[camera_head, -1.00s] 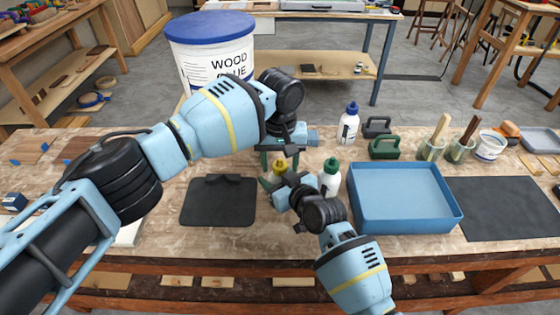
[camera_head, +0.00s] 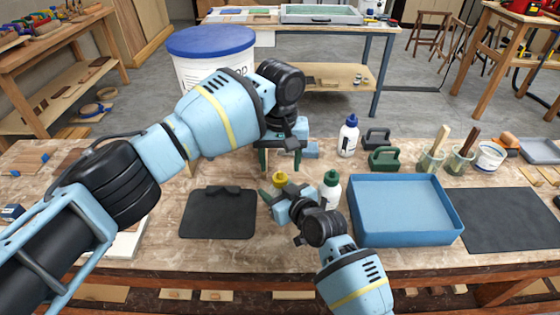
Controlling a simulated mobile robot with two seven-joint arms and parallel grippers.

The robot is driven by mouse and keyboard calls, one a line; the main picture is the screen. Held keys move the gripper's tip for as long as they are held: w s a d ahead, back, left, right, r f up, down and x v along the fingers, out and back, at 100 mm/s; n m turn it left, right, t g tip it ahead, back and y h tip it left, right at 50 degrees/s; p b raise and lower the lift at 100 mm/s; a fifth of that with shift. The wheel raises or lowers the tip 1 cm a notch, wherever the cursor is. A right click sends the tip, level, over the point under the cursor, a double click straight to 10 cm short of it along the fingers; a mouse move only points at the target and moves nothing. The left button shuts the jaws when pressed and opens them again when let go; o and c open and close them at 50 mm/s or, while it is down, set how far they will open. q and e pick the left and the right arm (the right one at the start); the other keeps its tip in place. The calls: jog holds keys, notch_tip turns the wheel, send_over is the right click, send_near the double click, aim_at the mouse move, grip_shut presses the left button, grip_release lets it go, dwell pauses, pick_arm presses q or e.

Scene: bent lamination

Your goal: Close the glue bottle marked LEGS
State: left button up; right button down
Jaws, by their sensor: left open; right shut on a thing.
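A bottle with a yellow cap (camera_head: 280,179) stands near the middle of the table, its body mostly hidden by my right gripper. My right gripper (camera_head: 272,194) is shut on this bottle, as far as the overlap lets me tell. My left gripper (camera_head: 278,158) is open just above and behind the yellow cap, fingers pointing down and apart from it. A white bottle with a green cap (camera_head: 330,191) stands right beside my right gripper. A white bottle with a blue cap (camera_head: 348,136) stands farther back. I cannot read LEGS on any bottle.
A blue tray (camera_head: 407,238) lies to the right and a black mat (camera_head: 218,214) to the left. Green (camera_head: 384,158) and dark (camera_head: 376,138) handled blocks and brush cups (camera_head: 431,161) stand behind the tray. A wood glue bucket (camera_head: 210,55) is at the back.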

pick_arm(q)
jog(key=o, duration=0.4)
notch_tip(320, 180, up, 12)
dwell(0.5)
pick_arm(e)
jog(key=shift+c, duration=2.4)
grip_release()
jog(key=v, duration=0.6)
jog(key=shift+s+d+r+p, duration=0.15)
jog(key=shift+s+d+p, duration=0.05)
jog(key=shift+p, duration=0.2)
pick_arm(q)
jog(key=shift+s+r, duration=0.2)
jog(key=shift+r, duration=1.05)
pick_arm(e)
jog(key=shift+s+d+r, duration=0.15)
jog(key=shift+s+d, duration=0.15)
jog(key=shift+s, duration=0.2)
